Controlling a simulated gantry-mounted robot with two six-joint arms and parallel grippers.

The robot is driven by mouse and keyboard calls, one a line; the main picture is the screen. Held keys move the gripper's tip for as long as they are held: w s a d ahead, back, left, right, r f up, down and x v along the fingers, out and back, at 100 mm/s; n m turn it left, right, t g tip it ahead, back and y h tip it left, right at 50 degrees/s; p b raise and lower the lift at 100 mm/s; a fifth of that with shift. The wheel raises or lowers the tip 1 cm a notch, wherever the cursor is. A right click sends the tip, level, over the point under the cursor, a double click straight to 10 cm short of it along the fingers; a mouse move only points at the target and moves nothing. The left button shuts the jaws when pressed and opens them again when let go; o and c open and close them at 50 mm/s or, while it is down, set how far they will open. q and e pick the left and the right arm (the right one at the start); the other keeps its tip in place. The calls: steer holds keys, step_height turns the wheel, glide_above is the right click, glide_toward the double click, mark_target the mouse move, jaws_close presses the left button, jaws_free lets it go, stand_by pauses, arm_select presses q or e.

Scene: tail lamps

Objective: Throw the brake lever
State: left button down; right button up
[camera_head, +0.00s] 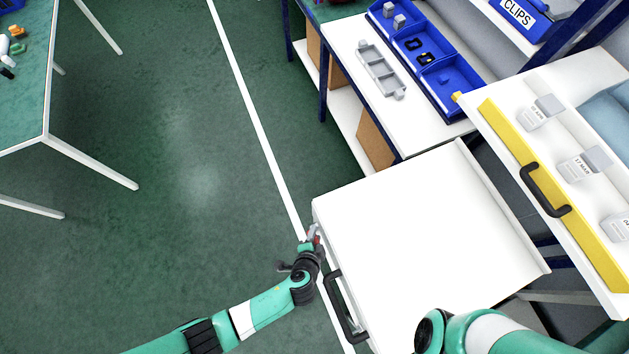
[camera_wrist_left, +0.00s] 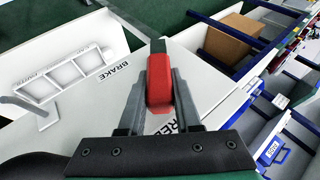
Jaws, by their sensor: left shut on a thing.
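The brake lever has a red grip (camera_wrist_left: 159,84), which sits between the two fingers of my left gripper (camera_wrist_left: 160,88) in the left wrist view. The fingers are shut on it. The word BRAKE is printed on the white panel (camera_wrist_left: 205,85) beside the lever, and another label is partly hidden by the fingers. In the head view my left gripper (camera_head: 314,236) is at the left corner of the white cart (camera_head: 430,225), with a small bit of red showing at its tip. The lever's base is hidden. My right arm enters at the bottom right; its gripper is out of view.
A black handle (camera_head: 343,305) is on the cart's front edge, close to my left wrist. A yellow-fronted drawer (camera_head: 502,140) with a black handle stands at right. Blue bins (camera_head: 445,80) and a grey tray (camera_head: 379,68) lie on the back bench.

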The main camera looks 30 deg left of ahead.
arm_select(q)
steer(key=c, duration=0.6)
jaws_free()
steer(key=p+v, duration=1.1)
steer(key=shift+s+r+p, duration=0.2)
steer(key=shift+s+p, duration=0.05)
steer(key=shift+p, duration=0.15)
